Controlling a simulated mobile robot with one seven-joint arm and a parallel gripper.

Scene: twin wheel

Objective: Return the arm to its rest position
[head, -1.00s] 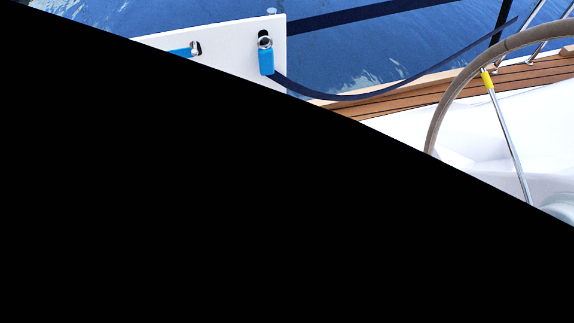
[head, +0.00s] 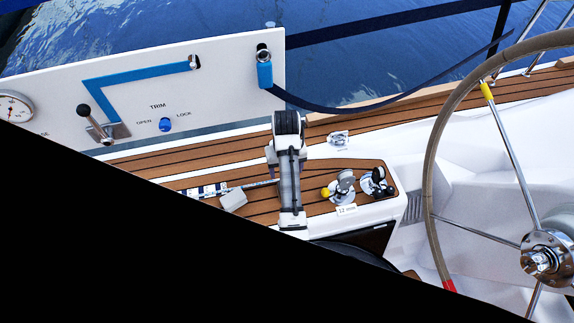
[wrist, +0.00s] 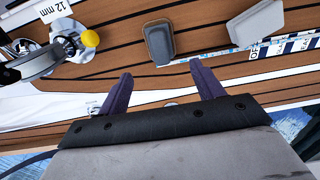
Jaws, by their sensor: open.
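My gripper (head: 287,170) shows in the head view as a white, grey and black shape over the teak side deck, its fingers mostly hidden. In the wrist view its two dark purple fingers (wrist: 160,90) stand wide apart with nothing between them. A dark grey block (wrist: 158,42) lies on the teak beyond the fingertips, apart from them. The rest of my arm is not clearly visible, and black covers the lower left of the head view.
A pale block (head: 233,200), a yellow-knobbed fitting (head: 343,187) and a "12 mm" label (head: 347,210) are on the teak around my gripper. A white panel (head: 225,75) with lever and gauge stands behind left. The steering wheel (head: 432,150) is at right.

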